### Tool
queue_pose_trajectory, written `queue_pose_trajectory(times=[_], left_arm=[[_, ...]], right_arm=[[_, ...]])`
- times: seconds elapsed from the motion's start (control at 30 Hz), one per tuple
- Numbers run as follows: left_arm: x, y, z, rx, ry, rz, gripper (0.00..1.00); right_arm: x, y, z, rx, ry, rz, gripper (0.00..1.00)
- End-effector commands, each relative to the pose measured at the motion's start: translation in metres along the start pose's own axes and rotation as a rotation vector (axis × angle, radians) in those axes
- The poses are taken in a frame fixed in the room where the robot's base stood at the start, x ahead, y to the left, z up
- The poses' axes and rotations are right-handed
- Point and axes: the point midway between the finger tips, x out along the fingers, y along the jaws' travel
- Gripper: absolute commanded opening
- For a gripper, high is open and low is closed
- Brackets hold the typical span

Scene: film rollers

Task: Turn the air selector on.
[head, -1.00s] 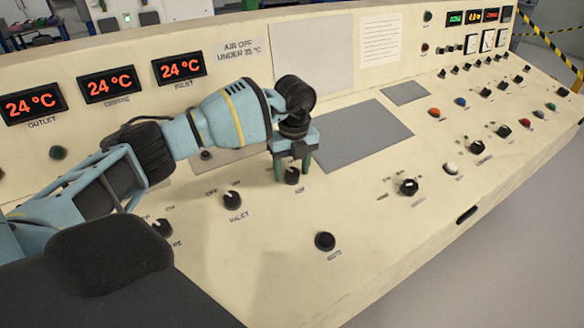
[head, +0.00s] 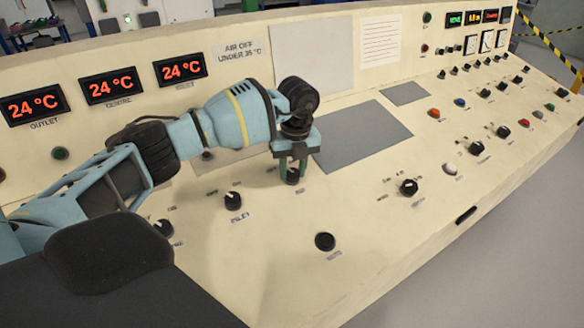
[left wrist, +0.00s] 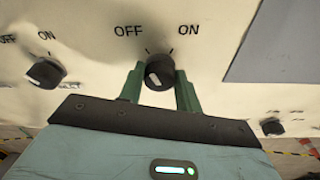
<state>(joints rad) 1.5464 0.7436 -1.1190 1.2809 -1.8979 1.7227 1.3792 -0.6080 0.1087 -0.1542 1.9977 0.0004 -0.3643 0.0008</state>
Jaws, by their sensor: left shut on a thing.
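The air selector is a black rotary knob (head: 292,177) on the sloping cream panel, with a small label just below it. In the left wrist view the knob (left wrist: 160,70) has a white mark on its face, with OFF printed at its upper left and ON at its upper right. I cannot tell for sure which position it points to. My left gripper (head: 293,172) reaches down over the knob, its green fingers one on each side, shut on it. The fingers partly hide the knob in the head view. My right gripper is not in view.
A similar inlet knob (head: 233,201) stands to the left, and another black knob (head: 325,241) nearer the front edge. A grey plate (head: 362,142) lies to the right. Three red displays, the middle one (head: 111,86), read 24 °C. A sign (head: 241,50) reads AIR OFF UNDER 35 °C.

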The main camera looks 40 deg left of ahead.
Motion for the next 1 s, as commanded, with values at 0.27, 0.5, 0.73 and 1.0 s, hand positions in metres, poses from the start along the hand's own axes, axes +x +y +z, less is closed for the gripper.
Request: queue_pose_trajectory(times=[0.27,0.5,0.73,1.0], left_arm=[[-0.002,-0.002,-0.001,0.226,-0.001,0.053,0.11],[-0.001,-0.004,-0.001,0.447,0.0,0.104,0.11],[0.0,-0.005,-0.002,0.645,0.0,0.152,0.11],[0.0,-0.005,-0.003,0.817,0.0,0.192,0.11]], right_arm=[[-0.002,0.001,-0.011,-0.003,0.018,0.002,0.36],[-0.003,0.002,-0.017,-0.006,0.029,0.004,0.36],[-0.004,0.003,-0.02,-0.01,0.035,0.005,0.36],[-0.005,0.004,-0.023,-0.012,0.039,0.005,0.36]])
